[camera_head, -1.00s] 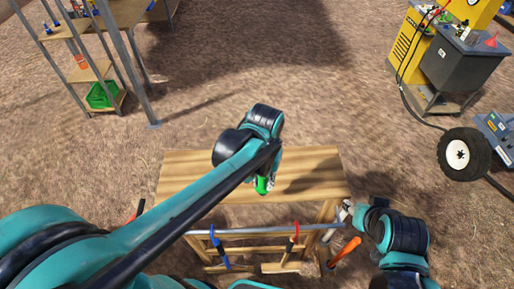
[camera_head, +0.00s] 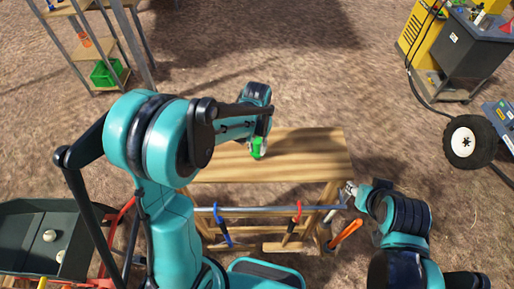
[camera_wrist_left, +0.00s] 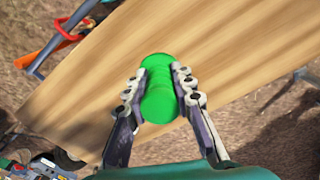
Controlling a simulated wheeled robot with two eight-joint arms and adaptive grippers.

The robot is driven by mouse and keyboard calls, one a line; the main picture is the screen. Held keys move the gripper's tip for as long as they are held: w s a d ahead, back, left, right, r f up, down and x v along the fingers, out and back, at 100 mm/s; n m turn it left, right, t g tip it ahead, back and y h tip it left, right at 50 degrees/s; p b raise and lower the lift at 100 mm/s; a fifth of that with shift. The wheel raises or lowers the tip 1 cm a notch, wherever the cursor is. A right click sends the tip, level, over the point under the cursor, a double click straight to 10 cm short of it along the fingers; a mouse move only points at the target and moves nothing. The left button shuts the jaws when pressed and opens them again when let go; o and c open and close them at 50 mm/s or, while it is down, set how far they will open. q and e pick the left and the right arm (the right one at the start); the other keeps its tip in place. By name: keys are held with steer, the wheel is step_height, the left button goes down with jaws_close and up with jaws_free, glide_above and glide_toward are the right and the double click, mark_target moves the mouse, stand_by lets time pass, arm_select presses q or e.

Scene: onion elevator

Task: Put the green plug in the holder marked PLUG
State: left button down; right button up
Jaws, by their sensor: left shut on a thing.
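The green plug (camera_head: 258,147) is held between the fingers of my left gripper (camera_head: 257,143), over the wooden bench top. In the left wrist view the plug (camera_wrist_left: 159,90) is a round green piece with both fingers of my left gripper (camera_wrist_left: 160,95) closed against its sides. Whether the plug touches the wood below cannot be told. My right gripper (camera_head: 347,193) is low at the bench's right front corner, small in view, and its jaws are unclear. I see no holder marked PLUG in these views.
The wooden bench (camera_head: 310,150) has a bare top. Blue (camera_head: 222,232) and red-handled (camera_head: 297,212) tools hang from its front rail. A dark cart (camera_head: 25,240) with round white things is at lower left. A shelf with a green crate (camera_head: 106,73) stands upper left; a wheel (camera_head: 470,141) is at right.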

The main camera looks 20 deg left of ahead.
arm_select(q)
steer(key=shift+f, duration=0.4)
steer(key=shift+f, duration=0.1)
steer(key=c, duration=1.3)
jaws_free()
